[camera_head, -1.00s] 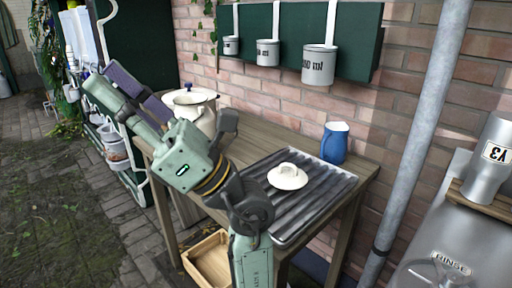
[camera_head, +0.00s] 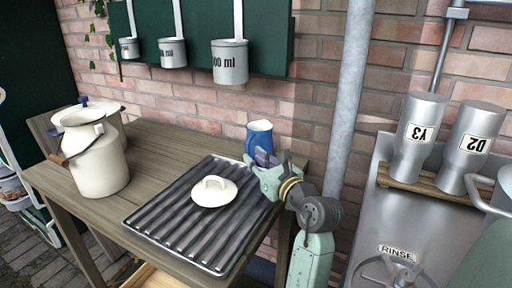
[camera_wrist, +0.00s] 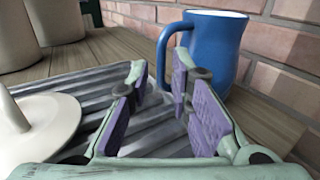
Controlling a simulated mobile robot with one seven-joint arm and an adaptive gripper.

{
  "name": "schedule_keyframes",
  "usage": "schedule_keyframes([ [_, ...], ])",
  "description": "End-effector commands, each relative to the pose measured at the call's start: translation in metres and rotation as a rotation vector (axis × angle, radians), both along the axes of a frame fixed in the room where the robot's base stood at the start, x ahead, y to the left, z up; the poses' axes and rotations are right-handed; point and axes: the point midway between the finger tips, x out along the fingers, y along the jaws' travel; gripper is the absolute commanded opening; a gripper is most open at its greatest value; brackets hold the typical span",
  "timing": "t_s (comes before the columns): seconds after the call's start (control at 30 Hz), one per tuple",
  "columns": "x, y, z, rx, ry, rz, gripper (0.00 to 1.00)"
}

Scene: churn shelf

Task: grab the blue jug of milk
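The blue jug (camera_head: 260,136) stands upright at the back right of the wooden table, near the brick wall. White shows at its top in the head view. In the wrist view the jug (camera_wrist: 213,48) is ahead, with its handle toward the left. My gripper (camera_head: 266,160) is in front of the jug in the head view and hides its lower part. In the wrist view my gripper (camera_wrist: 165,80) has its purple-padded fingers apart, with nothing between them. The fingertips are close to the jug; I cannot tell whether they touch it.
A ribbed metal tray (camera_head: 150,222) lies on the table (camera_head: 150,140), with a white lid (camera_head: 214,191) on it. A cream milk can (camera_head: 98,165) stands at left. A grey pipe (camera_head: 349,90) rises right of the table. A sink unit (camera_head: 385,215) with metal cylinders stands farther right.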

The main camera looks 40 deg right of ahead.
Motion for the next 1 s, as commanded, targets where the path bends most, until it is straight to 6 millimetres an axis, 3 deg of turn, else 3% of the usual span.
schedule_keyframes([
  [0.2,0.033,-0.007,0.0,0.002,0.0,0.004,0.2],
  [0.33,0.044,-0.009,0.0,0.001,-0.002,0.002,0.2],
  [0.57,0.045,-0.009,-0.001,0.002,-0.002,0.001,0.2],
  [0.87,0.045,-0.009,-0.001,0.002,-0.003,0.001,0.0],
  [1.0,0.045,-0.009,0.0,0.002,-0.003,0.001,0.0],
])
